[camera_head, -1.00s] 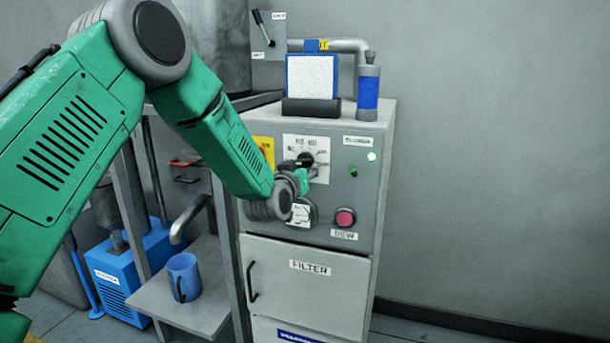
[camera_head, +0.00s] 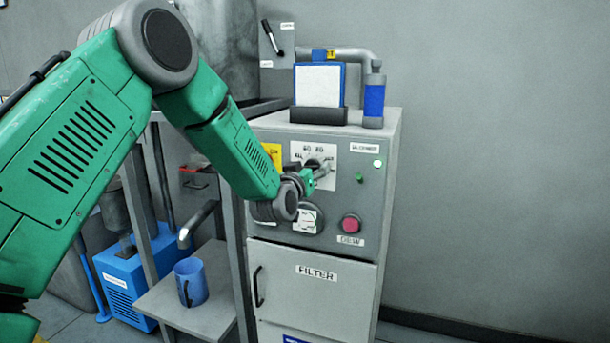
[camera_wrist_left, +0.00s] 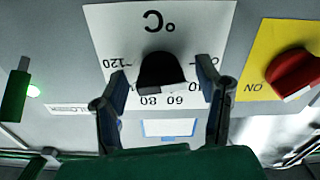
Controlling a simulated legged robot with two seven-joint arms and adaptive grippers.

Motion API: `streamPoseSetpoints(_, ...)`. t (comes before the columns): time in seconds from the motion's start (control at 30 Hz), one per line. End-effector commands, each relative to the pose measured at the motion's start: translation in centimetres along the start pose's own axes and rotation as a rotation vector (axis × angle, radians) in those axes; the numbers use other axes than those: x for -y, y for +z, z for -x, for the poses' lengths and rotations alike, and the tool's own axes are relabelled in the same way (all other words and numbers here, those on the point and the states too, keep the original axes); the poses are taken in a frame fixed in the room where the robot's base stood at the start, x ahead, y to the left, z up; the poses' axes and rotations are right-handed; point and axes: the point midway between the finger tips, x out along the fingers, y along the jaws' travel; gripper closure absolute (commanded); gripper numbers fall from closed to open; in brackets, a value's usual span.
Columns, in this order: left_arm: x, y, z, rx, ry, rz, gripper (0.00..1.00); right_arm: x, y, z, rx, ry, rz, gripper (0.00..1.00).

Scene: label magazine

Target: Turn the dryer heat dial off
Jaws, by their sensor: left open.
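The heat dial is a black knob (camera_wrist_left: 161,72) on a white plate (camera_wrist_left: 110,22) marked °C with numbers, seen upside down in the left wrist view. In the head view the plate (camera_head: 325,152) is on the upper front of the grey dryer cabinet (camera_head: 385,180), and my gripper partly hides the knob. My left gripper (camera_wrist_left: 163,82) is open, with one finger on each side of the knob. I cannot tell whether the fingers touch it. It also shows in the head view (camera_head: 320,172) at the plate. My right gripper is not in view.
A red switch (camera_wrist_left: 292,75) on a yellow plate is beside the dial. A red button (camera_head: 351,223), a gauge (camera_head: 308,219) and a green light (camera_head: 377,164) share the panel. A blue mug (camera_head: 190,282) stands on a side shelf. The right side is clear floor and wall.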

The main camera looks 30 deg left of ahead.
Motion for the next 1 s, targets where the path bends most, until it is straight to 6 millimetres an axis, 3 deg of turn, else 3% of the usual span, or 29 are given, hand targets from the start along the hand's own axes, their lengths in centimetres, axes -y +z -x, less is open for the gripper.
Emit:
streamPoseSetpoints(0.4, 0.1, -0.3, 8.1, -0.004, 0.0, 0.002, 0.41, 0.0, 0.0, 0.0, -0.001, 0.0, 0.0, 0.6)
streamPoseSetpoints(0.6, 0.1, -0.5, 11.1, -0.008, 0.001, 0.003, 0.41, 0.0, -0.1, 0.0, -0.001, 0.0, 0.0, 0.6)
streamPoseSetpoints(1.0, 0.2, -0.5, 12.2, -0.01, 0.0, 0.003, 0.41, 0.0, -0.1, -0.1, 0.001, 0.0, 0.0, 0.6)
